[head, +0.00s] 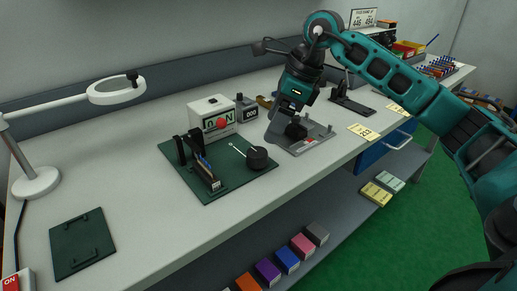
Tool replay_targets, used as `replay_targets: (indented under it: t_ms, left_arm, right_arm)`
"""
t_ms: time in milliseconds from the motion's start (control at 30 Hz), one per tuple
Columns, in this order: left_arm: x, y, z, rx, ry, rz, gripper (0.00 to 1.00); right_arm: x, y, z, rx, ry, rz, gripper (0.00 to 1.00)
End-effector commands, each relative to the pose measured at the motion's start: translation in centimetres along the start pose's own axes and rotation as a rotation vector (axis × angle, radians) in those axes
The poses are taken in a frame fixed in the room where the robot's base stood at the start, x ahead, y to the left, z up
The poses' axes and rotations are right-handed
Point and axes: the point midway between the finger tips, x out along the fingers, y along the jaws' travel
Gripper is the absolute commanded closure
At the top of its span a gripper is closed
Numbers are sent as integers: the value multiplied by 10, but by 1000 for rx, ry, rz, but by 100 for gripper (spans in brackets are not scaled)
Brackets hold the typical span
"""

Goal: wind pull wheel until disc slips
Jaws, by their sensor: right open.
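A dark green base plate (222,185) lies on the bench and carries a round black wheel (257,159) at its right side. A thin white rod (237,147) runs beside the wheel. A dark upright holder (204,170) stands on the plate's left part. I cannot tell for sure which part is the pull wheel, and I cannot make out the disc. My right gripper (285,127) is open and points down, to the right of the black wheel and over the left side of a grey plate (316,136). A black knob (296,131) on that plate is partly behind it. My left gripper is not in view.
A white box (211,116) with a red button and a small grey counter (246,108) stand behind the green plate. A ring lamp (116,90) and another green plate (81,243) are at left. The bench front between is clear. Coloured boxes (267,271) sit below.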

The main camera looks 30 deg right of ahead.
Motion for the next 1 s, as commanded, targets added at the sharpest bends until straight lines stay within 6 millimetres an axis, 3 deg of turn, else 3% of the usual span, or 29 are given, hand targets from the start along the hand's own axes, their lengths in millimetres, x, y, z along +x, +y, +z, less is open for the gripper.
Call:
replay_targets:
  t_ms: [200, 400, 833, 1000]
  left_arm:
    - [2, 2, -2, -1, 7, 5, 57]
    - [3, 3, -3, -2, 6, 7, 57]
    - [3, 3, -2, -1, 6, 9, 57]
    - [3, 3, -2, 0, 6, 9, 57]
  right_arm:
    - [48, 1, 0, 0, -1, 5, 22]
    - [75, 1, 0, 0, -1, 3, 22]
    - [85, 0, 0, 0, -2, 1, 22]
    - [85, 0, 1, 0, -2, 1, 38]
